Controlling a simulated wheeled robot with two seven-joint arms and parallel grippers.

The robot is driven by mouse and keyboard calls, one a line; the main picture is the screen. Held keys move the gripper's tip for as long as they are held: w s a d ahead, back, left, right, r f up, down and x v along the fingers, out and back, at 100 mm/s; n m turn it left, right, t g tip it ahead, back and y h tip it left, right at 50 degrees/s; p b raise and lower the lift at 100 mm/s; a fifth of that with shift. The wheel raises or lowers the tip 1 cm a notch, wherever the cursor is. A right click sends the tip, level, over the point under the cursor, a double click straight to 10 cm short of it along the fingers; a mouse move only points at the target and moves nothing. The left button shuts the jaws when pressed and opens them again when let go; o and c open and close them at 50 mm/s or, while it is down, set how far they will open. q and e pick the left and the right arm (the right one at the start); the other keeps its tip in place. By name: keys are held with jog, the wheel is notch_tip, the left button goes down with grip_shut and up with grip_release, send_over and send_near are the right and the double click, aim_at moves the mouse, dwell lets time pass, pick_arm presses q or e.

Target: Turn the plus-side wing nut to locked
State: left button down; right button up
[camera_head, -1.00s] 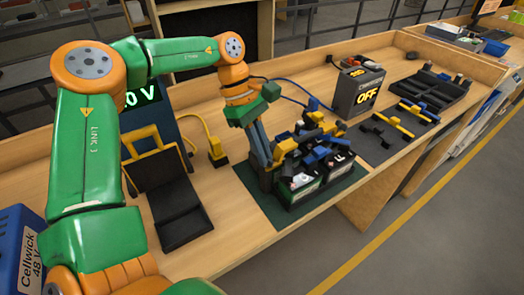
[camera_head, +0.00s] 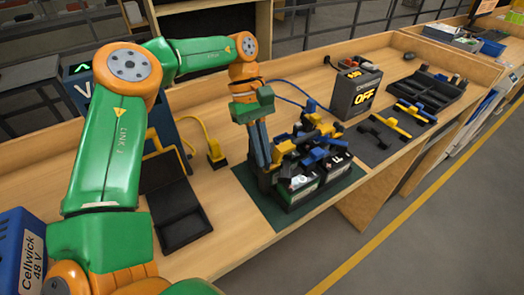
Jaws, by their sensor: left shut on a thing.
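A battery pack (camera_head: 305,186) with dark sides and green-and-white labels stands on a dark green mat (camera_head: 336,190). Blue, black and yellow parts crowd its top. My left gripper (camera_head: 265,172) points down at the pack's left end. Its fingers are close together, shut on a small part that appears to be the wing nut. The nut itself is hidden by the fingers, so its angle and any plus mark cannot be read. My right gripper is not in view.
A grey box reading OFF (camera_head: 355,92) stands behind the pack. Tools lie on a dark mat (camera_head: 372,146) to the right, before a black tray (camera_head: 440,92). An open black case (camera_head: 180,212) and a yellow plug (camera_head: 216,155) are to the left.

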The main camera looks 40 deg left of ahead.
pick_arm(q)
jog(key=c, duration=1)
grip_release()
jog(key=p+v, duration=0.1)
jog(key=v, duration=0.6)
jog(key=shift+a, duration=0.1)
